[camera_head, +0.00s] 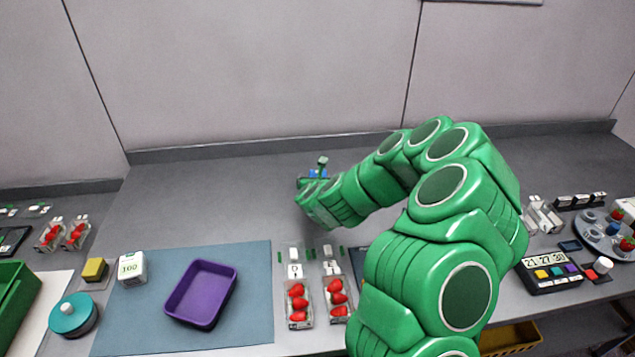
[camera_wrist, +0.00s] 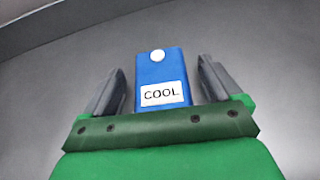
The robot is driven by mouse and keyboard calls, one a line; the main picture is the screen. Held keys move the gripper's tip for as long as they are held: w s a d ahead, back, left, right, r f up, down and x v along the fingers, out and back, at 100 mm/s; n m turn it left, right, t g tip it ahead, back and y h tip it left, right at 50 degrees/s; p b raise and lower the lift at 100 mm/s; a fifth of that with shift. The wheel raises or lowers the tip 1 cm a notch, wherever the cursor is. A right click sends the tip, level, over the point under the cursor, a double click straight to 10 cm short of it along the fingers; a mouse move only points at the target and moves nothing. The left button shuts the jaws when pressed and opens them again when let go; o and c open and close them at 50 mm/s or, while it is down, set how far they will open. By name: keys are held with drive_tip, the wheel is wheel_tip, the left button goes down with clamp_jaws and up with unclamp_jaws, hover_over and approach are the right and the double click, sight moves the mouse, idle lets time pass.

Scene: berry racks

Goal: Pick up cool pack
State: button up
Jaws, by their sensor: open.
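The cool pack (camera_wrist: 162,72) is a blue block with a white label reading COOL and a white round knob on it. In the wrist view it lies between the two dark fingers of my gripper (camera_wrist: 160,88), with a gap visible on each side. My gripper is open. In the head view the gripper (camera_head: 312,186) is at the far part of the grey counter, near the back wall. A bit of the blue cool pack (camera_head: 313,173) shows there beside the green hand; the rest is hidden behind it.
A purple tray (camera_head: 201,293) sits on a blue-grey mat (camera_head: 252,300) at the front left. Clear packs with red berries (camera_head: 299,303) stand right of it. A white block marked 100 (camera_head: 131,268) and a teal round container (camera_head: 73,315) are further left. The back counter is mostly clear.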

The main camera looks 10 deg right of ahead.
drive_tip(key=c, duration=1.1)
drive_tip(key=shift+r, duration=5)
